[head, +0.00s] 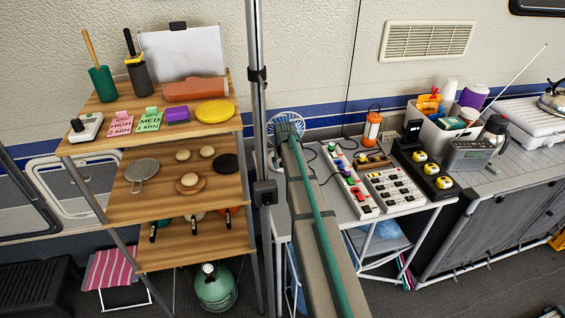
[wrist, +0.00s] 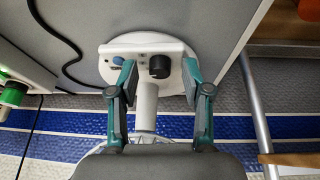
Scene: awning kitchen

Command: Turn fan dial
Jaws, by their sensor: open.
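The fan (head: 288,120) stands at the left end of the grey table in the head view, mostly hidden behind my arm. In the wrist view its white round base (wrist: 140,42) and stem (wrist: 146,100) show. A black round fan dial (wrist: 159,67) sits on the base's control panel, with a blue knob (wrist: 117,61) to its left. My gripper (wrist: 159,72) is open, with its two teal fingers on either side of the dial. The dial appears nearer the right fingertip. I cannot tell whether either finger touches it. My gripper is not clear in the head view.
A power strip with coloured switches (head: 350,182) and a white panel (head: 392,190) lie right of the fan. An orange lantern (head: 371,130) stands behind them. A wooden shelf rack (head: 190,205) and a grey pole (head: 256,100) are on the left. A black cable (wrist: 65,45) lies near the fan base.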

